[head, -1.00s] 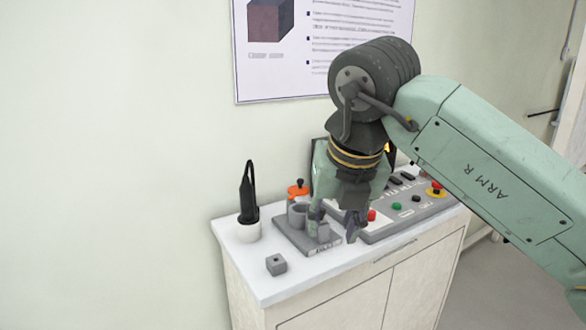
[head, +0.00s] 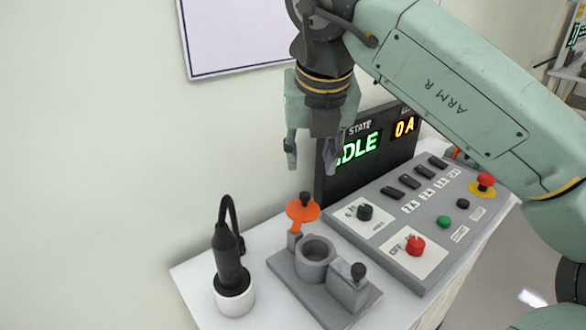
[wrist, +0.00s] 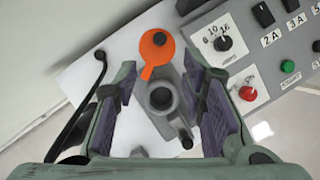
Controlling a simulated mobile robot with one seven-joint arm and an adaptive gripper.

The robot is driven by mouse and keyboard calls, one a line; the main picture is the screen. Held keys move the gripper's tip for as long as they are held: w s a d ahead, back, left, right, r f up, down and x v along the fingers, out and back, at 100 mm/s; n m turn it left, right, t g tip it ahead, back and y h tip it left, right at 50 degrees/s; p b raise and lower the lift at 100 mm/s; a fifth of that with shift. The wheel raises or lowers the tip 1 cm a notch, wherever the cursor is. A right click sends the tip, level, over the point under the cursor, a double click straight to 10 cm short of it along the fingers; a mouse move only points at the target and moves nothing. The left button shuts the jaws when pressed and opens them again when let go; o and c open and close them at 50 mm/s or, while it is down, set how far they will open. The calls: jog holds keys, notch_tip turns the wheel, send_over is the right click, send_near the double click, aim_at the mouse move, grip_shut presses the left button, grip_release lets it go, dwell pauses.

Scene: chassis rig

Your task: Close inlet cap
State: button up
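The inlet cap (head: 303,209) is an orange disc with a black knob, tilted up on a hinge at the back of a grey fixture (head: 287,266). It stands open beside the round grey inlet (head: 316,257), whose hollow top is uncovered. In the wrist view the orange cap (wrist: 157,47) lies beyond the inlet (wrist: 161,97). My gripper (head: 311,166) is open and empty, above and behind the fixture in the head view. In the wrist view its purple finger pads (wrist: 166,108) stand apart with the inlet seen between them.
A control panel (head: 425,221) with knobs and buttons stands to the right. A display (head: 372,147) reading IDLE and 0 A is behind it. A black-handled tool in a white holder (head: 234,292) stands at left, and a black-knobbed block (head: 350,284) at the fixture's front.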

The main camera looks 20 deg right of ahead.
aim_at(305, 194)
jog(key=p+x, duration=0.2)
jog(key=x, duration=0.8)
jog(key=shift+w+f, duration=0.25)
jog(key=shift+w, duration=0.05)
jog(key=shift+c, duration=0.4)
grip_shut()
